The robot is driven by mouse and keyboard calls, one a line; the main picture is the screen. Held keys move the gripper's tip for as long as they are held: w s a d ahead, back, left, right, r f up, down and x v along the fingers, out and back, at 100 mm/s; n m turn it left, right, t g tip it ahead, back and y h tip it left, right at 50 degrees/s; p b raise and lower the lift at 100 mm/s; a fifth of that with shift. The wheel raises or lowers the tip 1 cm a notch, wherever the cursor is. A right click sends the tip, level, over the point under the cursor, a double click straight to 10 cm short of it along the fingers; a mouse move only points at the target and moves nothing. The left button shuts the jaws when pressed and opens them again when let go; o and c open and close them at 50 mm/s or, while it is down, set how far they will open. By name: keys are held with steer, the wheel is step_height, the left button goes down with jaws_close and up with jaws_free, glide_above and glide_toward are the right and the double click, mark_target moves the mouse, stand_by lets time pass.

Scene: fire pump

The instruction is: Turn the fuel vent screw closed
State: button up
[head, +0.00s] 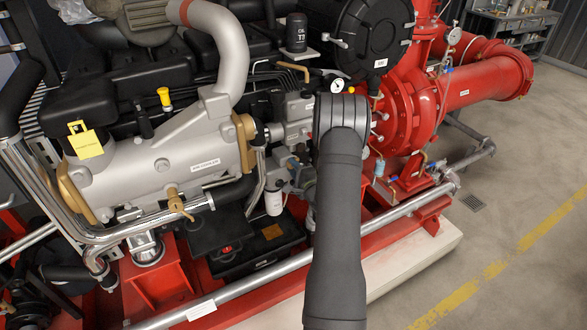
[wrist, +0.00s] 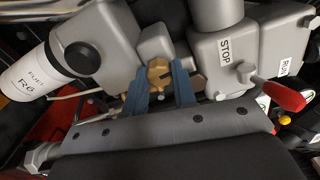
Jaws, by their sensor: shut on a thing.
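The fuel vent screw is a brass, lobed knob (wrist: 158,74) on a grey housing in the middle of the wrist view. My gripper (wrist: 160,82) has its two blue fingers on either side of the knob and is shut on it. The fingers hide part of the knob's sides, and how far the screw is turned cannot be told. In the head view my dark grey arm covers the screw and the gripper.
In the wrist view, a white fuel filter (wrist: 32,84) hangs at the left. A red-tipped lever (wrist: 284,95) sticks out at the right, between STOP (wrist: 225,50) and RUN labels. In the head view, a silver tank (head: 165,160) stands left and red piping (head: 470,82) right.

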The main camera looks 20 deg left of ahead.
steer(key=shift+m, duration=0.5)
steer(key=o, duration=1)
steer(key=v, duration=1.7)
steer(key=shift+s+d+r, duration=0.1)
steer(key=shift+s+d, duration=0.05)
steer(key=shift+s, duration=0.05)
steer(key=shift+w, duration=0.1)
steer(key=x, duration=1.7)
steer(key=shift+w, duration=0.1)
